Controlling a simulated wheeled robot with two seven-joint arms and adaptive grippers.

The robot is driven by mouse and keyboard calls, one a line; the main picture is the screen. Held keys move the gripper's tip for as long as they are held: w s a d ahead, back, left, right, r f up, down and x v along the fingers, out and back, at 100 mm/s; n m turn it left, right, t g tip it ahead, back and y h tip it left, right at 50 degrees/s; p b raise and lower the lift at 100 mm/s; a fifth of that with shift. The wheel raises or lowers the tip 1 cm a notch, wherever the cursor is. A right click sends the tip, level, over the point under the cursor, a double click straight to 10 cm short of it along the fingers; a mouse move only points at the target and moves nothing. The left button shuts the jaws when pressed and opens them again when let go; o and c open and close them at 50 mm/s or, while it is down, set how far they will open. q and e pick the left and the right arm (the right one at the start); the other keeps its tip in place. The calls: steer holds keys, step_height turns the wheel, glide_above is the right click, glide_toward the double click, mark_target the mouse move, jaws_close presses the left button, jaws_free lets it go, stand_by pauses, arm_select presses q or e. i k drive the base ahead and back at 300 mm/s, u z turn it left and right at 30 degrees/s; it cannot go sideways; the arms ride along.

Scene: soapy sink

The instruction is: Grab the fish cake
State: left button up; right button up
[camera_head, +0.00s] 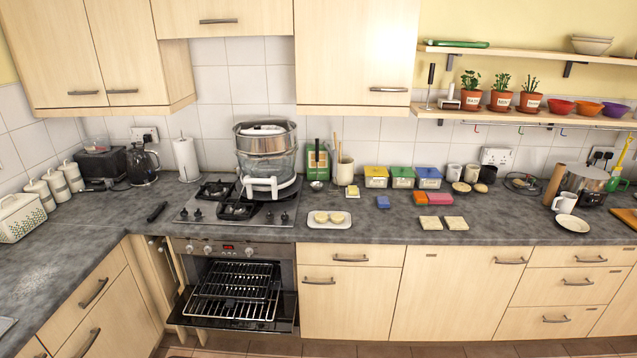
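No object is clearly recognisable as the fish cake. Two small round pale pieces (321,217) sit side by side on a white plate (329,225) near the counter's front edge, and may be fish cakes. Two flat pale square pieces lie to the right on the bare counter, one on the left (430,223) and one on the right (456,223); I cannot tell what they are. Neither of my grippers is in view.
The oven door (236,309) below hangs open with racks showing. Blue and orange-red blocks, lidded tubs and cups stand behind the squares. A white mug (565,203) is at right. The left counter (75,240) has free room.

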mark_target(336, 218)
steer(key=u, duration=0.25)
steer(key=i, duration=2.15)
steer(key=u, duration=0.15)
